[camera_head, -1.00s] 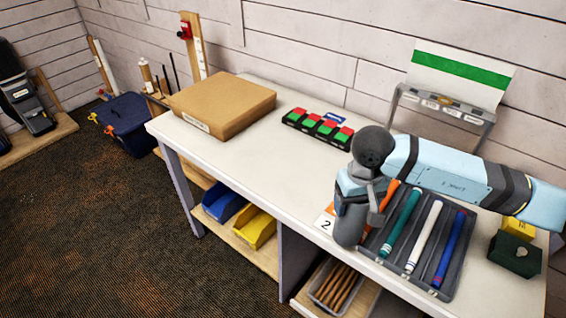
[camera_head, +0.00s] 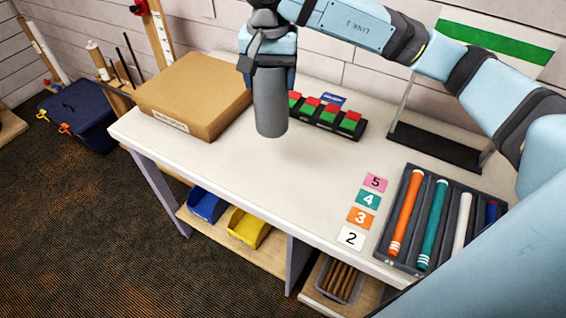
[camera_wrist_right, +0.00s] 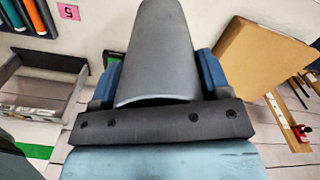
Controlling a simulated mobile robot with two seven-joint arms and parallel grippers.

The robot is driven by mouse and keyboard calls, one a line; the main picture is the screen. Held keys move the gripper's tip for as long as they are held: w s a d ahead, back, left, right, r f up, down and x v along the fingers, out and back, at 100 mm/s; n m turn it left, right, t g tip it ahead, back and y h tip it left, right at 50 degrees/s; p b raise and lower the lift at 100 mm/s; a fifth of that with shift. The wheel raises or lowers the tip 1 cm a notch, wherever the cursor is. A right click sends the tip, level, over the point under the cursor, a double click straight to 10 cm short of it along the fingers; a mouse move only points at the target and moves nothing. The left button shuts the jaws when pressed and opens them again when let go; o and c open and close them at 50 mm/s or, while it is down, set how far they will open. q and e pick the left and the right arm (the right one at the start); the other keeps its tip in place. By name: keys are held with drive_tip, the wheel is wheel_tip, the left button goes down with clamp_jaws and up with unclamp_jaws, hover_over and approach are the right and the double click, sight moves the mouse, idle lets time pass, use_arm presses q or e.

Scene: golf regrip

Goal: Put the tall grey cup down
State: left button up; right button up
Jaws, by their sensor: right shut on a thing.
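The tall grey cup (camera_head: 270,108) is upright under my right gripper (camera_head: 268,78), over the middle of the white table (camera_head: 325,180). It stands between the cardboard box and the red and green blocks. My right gripper is shut around its upper part. I cannot tell for sure whether its base touches the table. In the right wrist view the cup (camera_wrist_right: 160,50) lies between the two blue and black fingers of the gripper (camera_wrist_right: 158,78). My left gripper is not in view.
A cardboard box (camera_head: 195,90) is left of the cup. A black rack of red and green blocks (camera_head: 325,115) is close behind on the right. Number cards (camera_head: 362,216) and a grip tray (camera_head: 445,210) lie further right. The table in front of the cup is clear.

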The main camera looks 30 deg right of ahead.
sight(273, 107)
drive_tip(key=shift+s+r, duration=0.1)
drive_tip(key=shift+s, duration=0.1)
wheel_tip(273, 107, down, 19)
drive_tip(key=p, duration=0.1)
drive_tip(key=shift+f+p, duration=0.2)
drive_tip(key=shift+p, duration=0.2)
drive_tip(key=o, duration=1.2)
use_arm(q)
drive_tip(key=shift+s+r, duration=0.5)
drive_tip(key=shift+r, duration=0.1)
use_arm(e)
wheel_tip(273, 107, up, 12)
drive_tip(key=shift+r+b, duration=0.2)
drive_tip(key=shift+b, duration=0.55)
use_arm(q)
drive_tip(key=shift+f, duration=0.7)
